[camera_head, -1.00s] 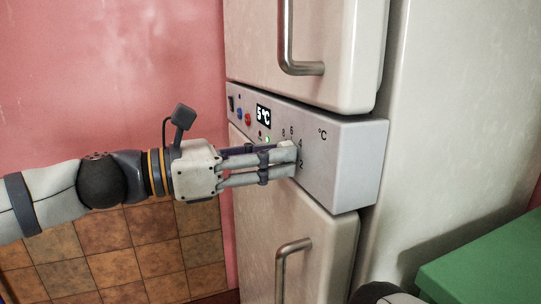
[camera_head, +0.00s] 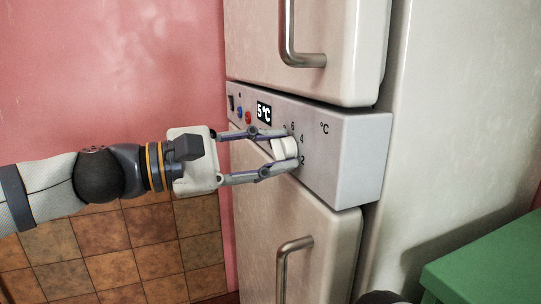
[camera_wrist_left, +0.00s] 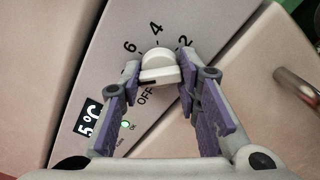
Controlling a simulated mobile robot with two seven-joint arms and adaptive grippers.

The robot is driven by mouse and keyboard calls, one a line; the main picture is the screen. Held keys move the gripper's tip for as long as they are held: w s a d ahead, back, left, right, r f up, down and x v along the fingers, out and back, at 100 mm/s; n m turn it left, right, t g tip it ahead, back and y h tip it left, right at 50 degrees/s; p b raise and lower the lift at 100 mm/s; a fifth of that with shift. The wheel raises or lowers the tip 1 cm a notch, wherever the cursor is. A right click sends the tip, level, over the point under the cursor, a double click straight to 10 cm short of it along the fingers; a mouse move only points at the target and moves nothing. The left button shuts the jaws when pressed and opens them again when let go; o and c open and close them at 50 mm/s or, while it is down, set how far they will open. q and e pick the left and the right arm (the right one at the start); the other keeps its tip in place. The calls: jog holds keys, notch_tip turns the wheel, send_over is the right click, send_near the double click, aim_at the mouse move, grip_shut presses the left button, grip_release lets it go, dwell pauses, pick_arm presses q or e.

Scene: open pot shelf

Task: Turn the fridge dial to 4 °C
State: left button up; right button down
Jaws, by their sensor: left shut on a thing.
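The fridge dial (camera_head: 285,148) is a white knob on the grey control panel (camera_head: 345,160), with 2, 4, 6 and OFF marked around it. The dial also shows in the left wrist view (camera_wrist_left: 158,65), with a dark mark on its edge toward OFF. My left gripper (camera_head: 291,146) is shut on the dial, one finger above and one below in the head view. In the wrist view its purple-padded fingers (camera_wrist_left: 160,80) flank the knob. The display (camera_head: 264,113) reads 5 °C. My right gripper is not in view.
A green light (camera_wrist_left: 126,124) glows beside the display in the wrist view. The upper door handle (camera_head: 288,40) and lower door handle (camera_head: 283,262) stick out above and below the panel. A green surface (camera_head: 490,265) stands at the lower right.

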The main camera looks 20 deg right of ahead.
pick_arm(q)
jog(key=shift+m+b, duration=4.3)
jog(key=shift+m, duration=4.9)
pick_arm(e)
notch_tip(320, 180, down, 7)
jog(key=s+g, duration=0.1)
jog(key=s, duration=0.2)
pick_arm(q)
jog(key=shift+r, duration=0.1)
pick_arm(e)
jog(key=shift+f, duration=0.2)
pick_arm(q)
jog(key=o, duration=1.2)
